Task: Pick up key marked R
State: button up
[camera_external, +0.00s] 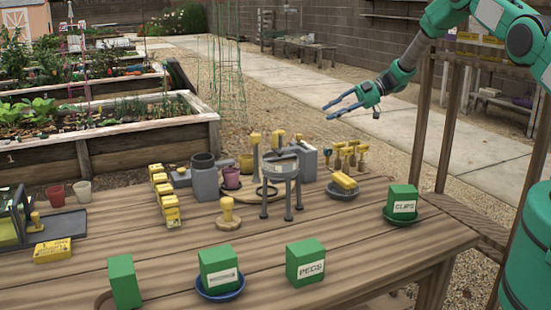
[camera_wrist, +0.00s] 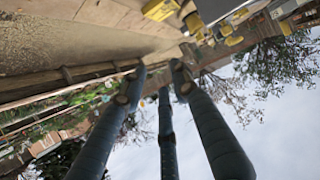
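My gripper (camera_external: 327,112) is in the air above the back right of the wooden table, with its fingers spread and nothing between them. In the wrist view its fingers (camera_wrist: 157,85) are apart and point away from the tabletop things. Several yellow-headed pieces that look like keys stand in a row on a small rack (camera_external: 348,152) below my gripper at the table's back edge. Their letters are too small to read, so I cannot tell which is marked R.
A dark bowl (camera_external: 341,192) with a yellow block is in front of the rack. A grey three-legged stand (camera_external: 280,168) is left of it. Green boxes marked CLIPS (camera_external: 403,201) and PEGS (camera_external: 305,262) stand nearer. A wooden post (camera_external: 424,120) rises at the right.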

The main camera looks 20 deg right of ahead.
aim_at(328, 153)
jog(key=s+f+g, duration=0.1)
jog(key=s+f, duration=0.1)
jog(key=f, duration=0.1)
jog(key=s+f+g, duration=0.1)
jog(key=s+f, duration=0.1)
jog(key=f, duration=0.1)
jog(key=s+d+f+n+g, duration=0.1)
jog(key=s+f+g, duration=0.1)
jog(key=f, duration=0.2)
jog(key=shift+s+y, duration=0.4)
jog(key=shift+a, duration=0.15)
jog(key=shift+x, duration=1.15)
jog(key=shift+f, duration=0.1)
jog(key=shift+x, duration=2.5)
grip_shut()
